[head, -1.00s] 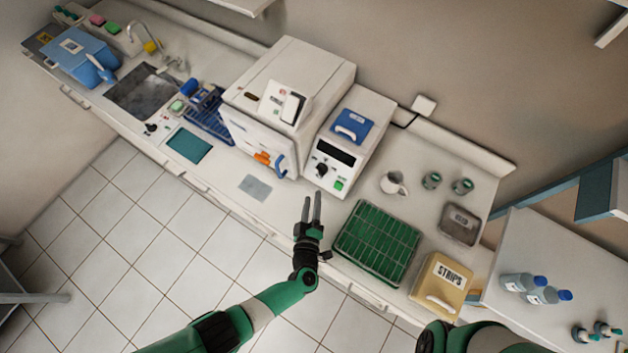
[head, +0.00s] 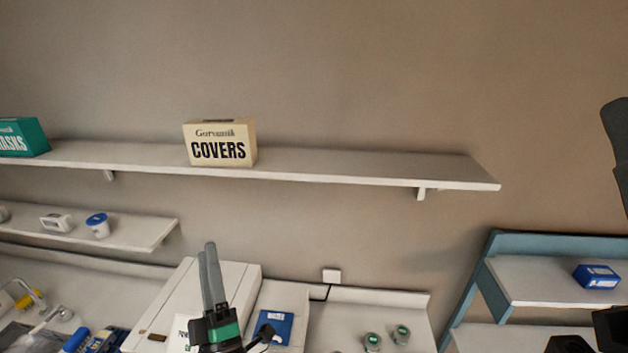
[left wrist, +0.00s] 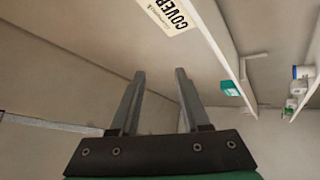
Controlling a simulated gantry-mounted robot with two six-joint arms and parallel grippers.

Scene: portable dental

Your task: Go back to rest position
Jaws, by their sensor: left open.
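My left gripper (head: 210,246) is raised in front of the counter, fingers pointing up, below the upper shelf. In the head view its fingers overlap one another. In the left wrist view my left gripper (left wrist: 159,74) is open, with nothing between its two fingers. Dark parts of my right arm appear to show at the right edge of the head view; its fingers cannot be made out.
A tan COVERS box (head: 219,143) stands on the long upper shelf (head: 350,171). A teal box (head: 22,138) sits at its left. A lower shelf (head: 135,232) holds small items. A white appliance (head: 228,272) stands behind my left gripper. A blue-framed shelf unit (head: 540,275) is right.

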